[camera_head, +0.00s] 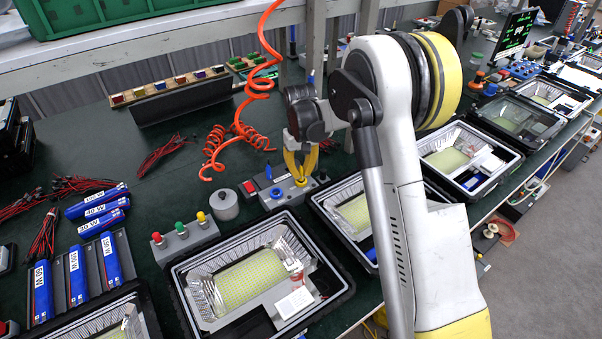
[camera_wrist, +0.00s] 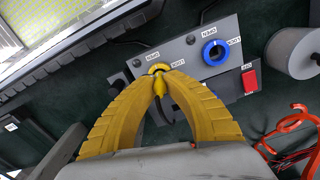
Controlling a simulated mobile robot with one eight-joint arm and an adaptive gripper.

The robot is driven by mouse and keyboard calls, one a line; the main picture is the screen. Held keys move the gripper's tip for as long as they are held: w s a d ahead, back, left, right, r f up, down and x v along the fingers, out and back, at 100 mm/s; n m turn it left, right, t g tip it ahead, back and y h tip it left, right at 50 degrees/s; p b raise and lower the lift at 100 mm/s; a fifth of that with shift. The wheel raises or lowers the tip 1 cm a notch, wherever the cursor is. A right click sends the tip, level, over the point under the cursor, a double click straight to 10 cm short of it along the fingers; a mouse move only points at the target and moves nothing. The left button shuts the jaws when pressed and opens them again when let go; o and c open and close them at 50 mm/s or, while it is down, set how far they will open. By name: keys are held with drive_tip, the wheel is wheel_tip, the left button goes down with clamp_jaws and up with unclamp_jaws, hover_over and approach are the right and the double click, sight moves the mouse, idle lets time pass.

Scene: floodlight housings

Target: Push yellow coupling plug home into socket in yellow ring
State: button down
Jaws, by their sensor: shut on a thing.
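The yellow coupling plug (camera_wrist: 163,84) is between the fingertips of my gripper (camera_wrist: 160,76) in the wrist view. My gripper's yellow fingers are closed on it. The yellow ring (camera_wrist: 157,69) shows just beyond the fingertips on the grey connector box (camera_wrist: 190,60). The plug's tip is at the ring, but its depth in the socket is hidden by the fingers. In the head view my gripper (camera_head: 300,180) points down at the box (camera_head: 283,190), and the plug is too small to make out there.
A blue ring socket (camera_wrist: 215,52) and a red switch (camera_wrist: 250,81) sit beside the yellow ring. A grey cylinder (camera_head: 224,205) and an orange coiled hose (camera_head: 240,140) are nearby. Open floodlight housings (camera_head: 250,280) stand in front of the box. Dark green bench surface lies behind.

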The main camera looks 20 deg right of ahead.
sight(301, 169)
drive_tip(key=shift+f+b, duration=0.5)
drive_tip(key=shift+f, duration=0.3)
idle(0.4)
drive_tip(key=c, duration=1.4)
unclamp_jaws()
drive_tip(key=shift+c, duration=0.2)
wheel_tip(301, 169, up, 12)
drive_tip(key=shift+r, duration=0.1)
drive_tip(key=s+r+t, duration=0.3)
drive_tip(key=s+r, duration=0.7)
drive_tip(key=s, duration=0.4)
drive_tip(key=s+f+m+t, duration=0.1)
drive_tip(key=s+f+t, duration=0.2)
drive_tip(key=s, duration=1.2)
drive_tip(key=shift+s+t, duration=0.4)
drive_tip(key=shift+t, duration=0.2)
